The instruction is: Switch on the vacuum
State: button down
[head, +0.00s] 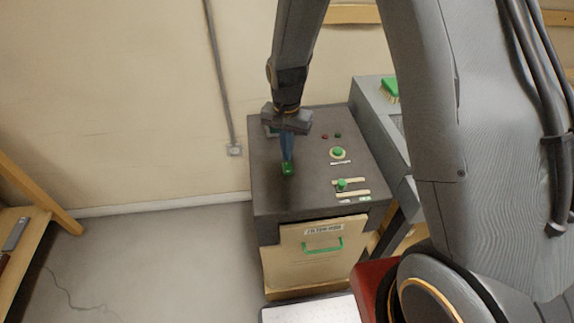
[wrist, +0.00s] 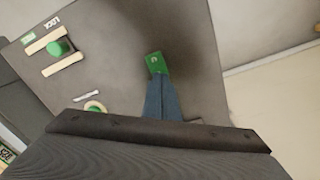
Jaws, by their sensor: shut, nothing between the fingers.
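A dark-topped cabinet (head: 268,196) stands against the wall and carries several green controls. My gripper (head: 287,161) points down over the left part of its top, with its blue fingers shut together and nothing between them. In the wrist view my gripper (wrist: 158,82) has its tips right at a small green block (wrist: 153,61) with a pale mark, possibly a switch. The green block also shows in the head view (head: 289,170). I cannot tell whether the tips touch it. No vacuum can be clearly made out.
A round green knob (head: 338,152) sits on a pale ring to the right. Nearer the front, a green slider knob (head: 341,184) stands between pale rails, beside LOCK lettering (wrist: 52,23). A drawer front (head: 290,265) has a green handle (head: 322,246). A green brush (head: 390,88) lies on the neighbouring bench.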

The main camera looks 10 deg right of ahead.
aim_at(287, 164)
notch_tip(287, 164, up, 5)
jog(key=p, duration=0.3)
jog(key=shift+f, duration=0.15)
dwell(0.5)
jog(key=s+d+r+n+b, duration=0.1)
jog(key=s+d+r+n, duration=0.1)
jog(key=s, duration=0.3)
jog(key=s+d+r+n+t+b, duration=0.1)
jog(key=s+d+r+n+b, duration=0.1)
jog(key=s+d, duration=0.3)
jog(key=s+d+r+n+b, duration=0.2)
jog(key=s+d+r, duration=0.1)
jog(key=s, duration=0.3)
jog(key=shift+d+r, duration=0.3)
jog(key=shift+r, duration=0.2)
